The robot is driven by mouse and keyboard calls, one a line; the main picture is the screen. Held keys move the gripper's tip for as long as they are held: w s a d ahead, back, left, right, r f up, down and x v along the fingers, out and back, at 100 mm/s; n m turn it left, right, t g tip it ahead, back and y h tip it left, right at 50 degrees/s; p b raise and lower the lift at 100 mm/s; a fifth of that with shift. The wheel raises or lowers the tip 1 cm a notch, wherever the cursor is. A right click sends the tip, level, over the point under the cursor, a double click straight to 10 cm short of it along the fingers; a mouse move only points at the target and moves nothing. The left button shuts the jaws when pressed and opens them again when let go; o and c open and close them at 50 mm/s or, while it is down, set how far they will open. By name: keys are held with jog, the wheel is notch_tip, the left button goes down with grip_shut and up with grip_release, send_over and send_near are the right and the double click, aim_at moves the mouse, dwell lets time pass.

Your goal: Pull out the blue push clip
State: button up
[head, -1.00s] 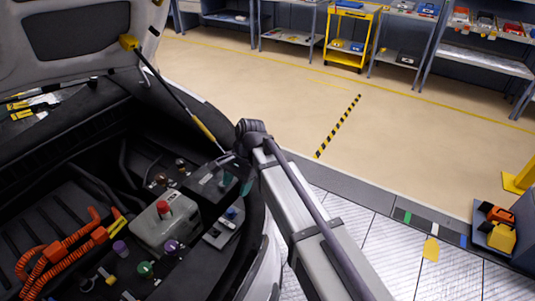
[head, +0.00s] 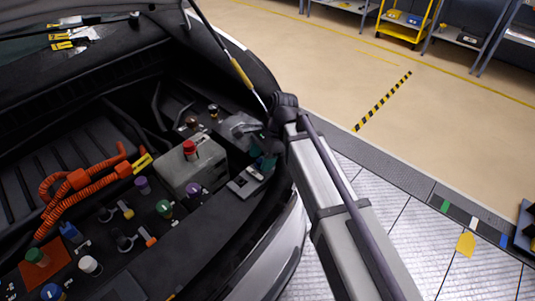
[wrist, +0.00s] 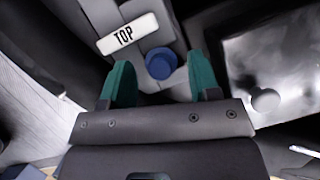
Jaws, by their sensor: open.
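The blue push clip (wrist: 161,63) shows in the wrist view as a round blue head on a grey part, just below a white label reading TOP (wrist: 128,34). My gripper (wrist: 158,72) is open. Its teal fingers stand to the left and right of the clip head in the picture, with visible gaps on both sides. I cannot tell how far the fingertips are from the clip in depth. In the head view my gripper (head: 265,163) is over the grey plate (head: 244,183) at the bay's right edge. The clip is not clearly visible there.
A grey reservoir with a red cap (head: 189,149) stands left of my gripper. Orange cables (head: 70,182) and several coloured caps lie further left. The hood strut (head: 242,75) rises behind.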

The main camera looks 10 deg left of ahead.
aim_at(261, 160)
jog(key=shift+a+f, duration=0.1)
jog(key=shift+f, duration=0.15)
jog(key=shift+c, duration=0.4)
jog(key=c, duration=0.7)
jog(key=shift+o, duration=1)
jog(key=shift+c, duration=0.6)
jog(key=shift+r+p, duration=0.3)
jog(key=shift+p, duration=0.1)
jog(key=shift+r+p, duration=2.15)
